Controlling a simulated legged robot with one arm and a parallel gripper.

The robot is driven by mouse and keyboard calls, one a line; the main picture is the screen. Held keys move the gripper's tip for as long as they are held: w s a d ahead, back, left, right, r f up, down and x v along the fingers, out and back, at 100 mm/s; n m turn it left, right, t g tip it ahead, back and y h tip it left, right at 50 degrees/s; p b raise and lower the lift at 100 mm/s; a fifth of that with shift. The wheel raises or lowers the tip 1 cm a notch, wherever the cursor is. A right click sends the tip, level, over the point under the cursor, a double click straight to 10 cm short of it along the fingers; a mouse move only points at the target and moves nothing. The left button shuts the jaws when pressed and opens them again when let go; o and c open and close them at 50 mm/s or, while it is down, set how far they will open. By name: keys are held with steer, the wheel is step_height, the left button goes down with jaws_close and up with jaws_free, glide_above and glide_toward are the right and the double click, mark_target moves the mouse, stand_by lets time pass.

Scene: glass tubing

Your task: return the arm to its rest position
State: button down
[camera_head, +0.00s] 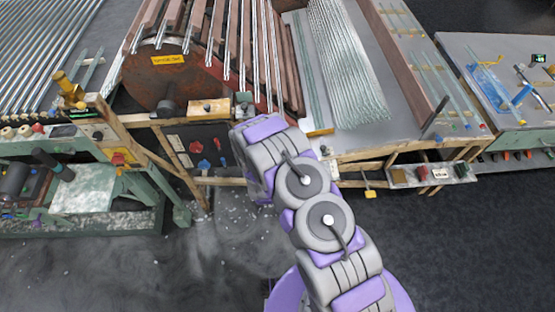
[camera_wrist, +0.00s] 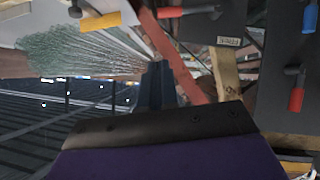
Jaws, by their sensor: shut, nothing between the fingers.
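My arm (camera_head: 315,210) rises from the lower right of the head view, bent at its grey and purple joints. Its upper end (camera_head: 262,130) lies in front of the lower edge of the machine bench. My gripper is hidden behind the arm in the head view. In the wrist view my gripper (camera_wrist: 156,85) shows as dark fingers close together, shut and empty. The dark and purple wrist housing fills the bottom of that view.
A large drum (camera_head: 160,78) with slanting rods stands behind the arm. A bundle of glass tubes (camera_head: 345,70) lies on the bench to its right; it also shows in the wrist view (camera_wrist: 85,50). A control panel (camera_head: 205,142) is left of the arm. Dark floor (camera_head: 450,240) is clear at right.

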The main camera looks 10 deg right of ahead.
steer(key=s+r+m+g+y+b, duration=0.1)
steer(key=s+r+g+y, duration=0.3)
steer(key=r, duration=0.7)
steer(key=s+r+g+h+b, duration=0.1)
steer(key=s+r+g+b, duration=0.3)
steer(key=r, duration=0.7)
steer(key=s+d+r+g, duration=0.1)
steer(key=s+r, duration=0.4)
steer(key=s, duration=0.6)
steer(key=s+d+r+g, duration=0.2)
steer(key=s+r, duration=0.3)
steer(key=s, duration=0.6)
steer(key=s+d+r+g, duration=0.2)
steer(key=s+r, duration=0.3)
steer(key=s, duration=0.6)
steer(key=shift+s+d+h, duration=0.15)
steer(key=shift+d+h, duration=0.15)
steer(key=shift+d, duration=0.55)
steer(key=shift+d, duration=0.1)
